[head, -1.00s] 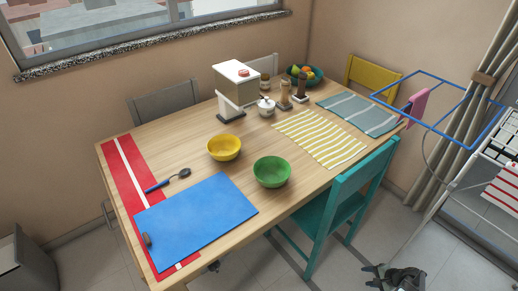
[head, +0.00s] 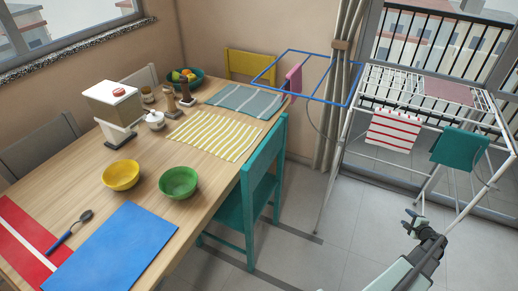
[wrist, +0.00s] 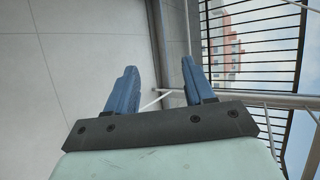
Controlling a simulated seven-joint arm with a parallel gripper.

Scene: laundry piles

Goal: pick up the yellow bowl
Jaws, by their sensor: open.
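The yellow bowl (head: 121,175) stands upright on the wooden table, left of the green bowl (head: 178,183) in the head view. The two bowls are apart. My gripper (head: 413,221) is at the lower right of the head view, over the tiled floor and well away from the table. In the wrist view my gripper (wrist: 160,78) has its two blue fingers apart with nothing between them. The bowls are not in the wrist view.
A teal chair (head: 250,195) stands at the table's near right side, between my arm and the bowls. A drying rack (head: 345,150) with cloths stands behind my gripper. A blue mat (head: 118,245) and a spoon (head: 68,230) lie near the bowls.

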